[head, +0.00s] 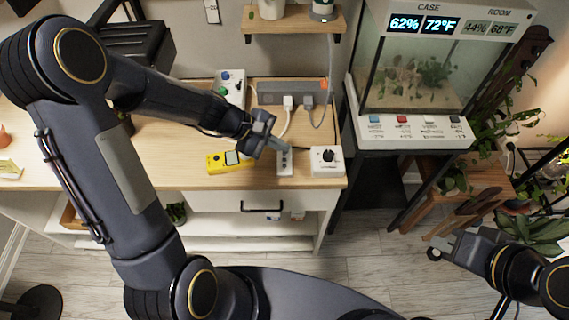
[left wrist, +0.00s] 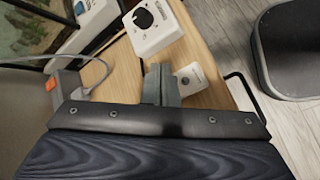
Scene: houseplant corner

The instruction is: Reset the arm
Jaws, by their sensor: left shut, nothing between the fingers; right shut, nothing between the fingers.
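My left gripper (head: 281,145) is shut and empty over the right part of the wooden desk, above a small white switch box (head: 285,165). In the left wrist view its closed fingers (left wrist: 161,84) point toward the desk, with the white box (left wrist: 191,78) beside them; I cannot tell whether they touch it. My right gripper (head: 437,242) is at the lower right of the head view, over the floor, shut and empty.
A white dial box (head: 327,162) stands right of the left gripper, a yellow meter (head: 229,162) left of it. A power strip (head: 292,92) with plugs lies behind. A glass terrarium (head: 415,75) and a wooden stool (head: 460,195) with plants stand right. The floor (head: 370,265) before the desk is clear.

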